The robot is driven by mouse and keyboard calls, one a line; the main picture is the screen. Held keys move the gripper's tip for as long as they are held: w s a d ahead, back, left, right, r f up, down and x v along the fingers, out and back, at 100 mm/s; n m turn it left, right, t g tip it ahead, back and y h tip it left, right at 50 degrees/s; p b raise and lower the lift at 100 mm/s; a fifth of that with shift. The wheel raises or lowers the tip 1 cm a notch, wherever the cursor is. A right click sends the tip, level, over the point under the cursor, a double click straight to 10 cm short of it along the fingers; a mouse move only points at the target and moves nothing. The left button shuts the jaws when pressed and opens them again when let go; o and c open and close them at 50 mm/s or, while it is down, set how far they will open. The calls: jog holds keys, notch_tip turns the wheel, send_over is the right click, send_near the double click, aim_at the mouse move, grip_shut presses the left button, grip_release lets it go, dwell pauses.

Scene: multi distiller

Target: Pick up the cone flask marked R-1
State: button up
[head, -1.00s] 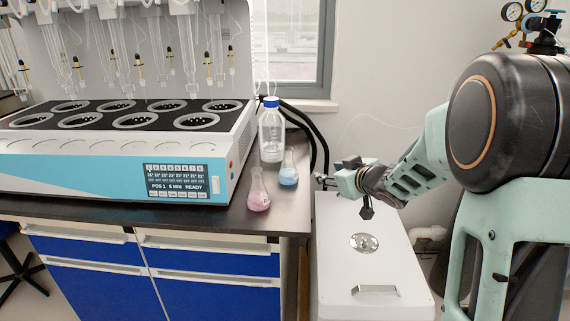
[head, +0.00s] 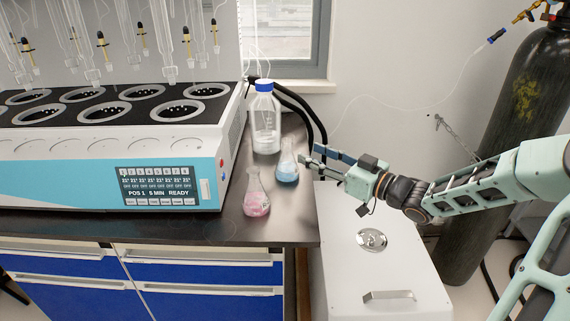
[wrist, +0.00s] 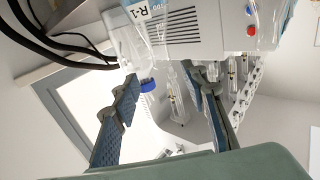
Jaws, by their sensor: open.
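In the head view, a cone flask with blue liquid (head: 288,172) stands upright near the bench's right edge. A cone flask with pink liquid (head: 257,200) stands to its left and nearer the front. Their labels are too small to read there. In the wrist view, a clear flask marked R-1 (wrist: 140,40) shows at the top, partly cut off by the frame. My gripper (head: 311,156) is open and empty, just right of the blue flask's neck. In the wrist view its two fingers (wrist: 163,88) are spread apart, with the flask beyond their tips.
A blue-capped bottle (head: 264,125) stands behind the flasks. The multi distiller (head: 105,175) fills the bench to the left. A white box (head: 385,255) sits below my arm, right of the bench. Black hoses (head: 312,115) run behind the bench corner.

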aim_at(291, 146)
jog(key=b+x, duration=0.1)
jog(key=x, duration=0.3)
jog(key=b+x, duration=0.1)
jog(key=x, duration=0.4)
jog(key=shift+w+a+f+b, duration=0.1)
jog(key=shift+a+f+b, duration=0.1)
jog(key=shift+a+b, duration=0.1)
grip_shut()
